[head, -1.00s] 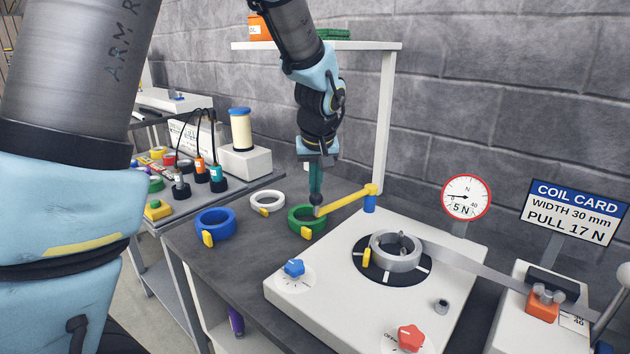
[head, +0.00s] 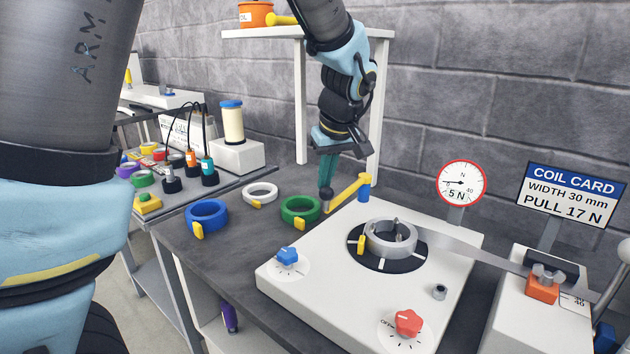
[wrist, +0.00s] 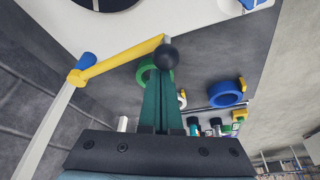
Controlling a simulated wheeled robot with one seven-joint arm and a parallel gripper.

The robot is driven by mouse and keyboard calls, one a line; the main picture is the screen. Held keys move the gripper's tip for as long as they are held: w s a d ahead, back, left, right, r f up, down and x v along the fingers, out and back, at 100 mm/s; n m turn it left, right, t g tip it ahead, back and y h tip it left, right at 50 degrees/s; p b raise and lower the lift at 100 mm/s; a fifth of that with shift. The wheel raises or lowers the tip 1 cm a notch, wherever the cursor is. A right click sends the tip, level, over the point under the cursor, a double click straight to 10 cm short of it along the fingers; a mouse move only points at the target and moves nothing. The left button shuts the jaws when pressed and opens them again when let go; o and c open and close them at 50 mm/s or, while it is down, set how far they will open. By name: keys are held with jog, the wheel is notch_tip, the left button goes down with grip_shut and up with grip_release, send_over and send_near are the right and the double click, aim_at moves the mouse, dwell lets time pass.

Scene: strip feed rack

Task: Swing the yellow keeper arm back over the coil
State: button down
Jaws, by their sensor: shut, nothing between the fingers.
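The yellow keeper arm (head: 348,190) reaches from a blue pivot post (head: 364,188) at the back left corner of the white machine. Its free end points front left, away from the silver coil (head: 391,240) on the dark turntable (head: 362,260). My gripper (head: 326,187) points down, teal fingers shut and empty, at the arm's free end. In the wrist view, the keeper arm (wrist: 115,61) ends beside a black ball knob (wrist: 166,57), right at my fingertips (wrist: 161,75). The knob seems to touch them; exact contact is unclear.
Green (head: 301,210), white (head: 260,193) and blue (head: 207,216) rings lie on the dark bench left of the machine. A metal strip (head: 465,250) runs from the coil to the unit at right. A white shelf (head: 340,33) stands behind my arm.

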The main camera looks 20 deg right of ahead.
jog(key=s+d+n+y, duration=0.1)
jog(key=s+d+n, duration=0.2)
jog(key=s+d+n+y+p, duration=0.1)
jog(key=s+d+n, duration=0.2)
jog(key=s+d, duration=0.1)
jog(key=shift+s+n+g, duration=0.1)
jog(key=shift+n+g, duration=0.2)
jog(key=shift+s+d+n+y+p, duration=0.15)
jog(key=shift+s+d+n+p, duration=0.15)
jog(key=shift+d, duration=0.25)
jog(key=shift+s+d+n+y+p, duration=0.1)
jog(key=shift+s+d+n+y, duration=0.05)
jog(key=shift+d+n, duration=0.35)
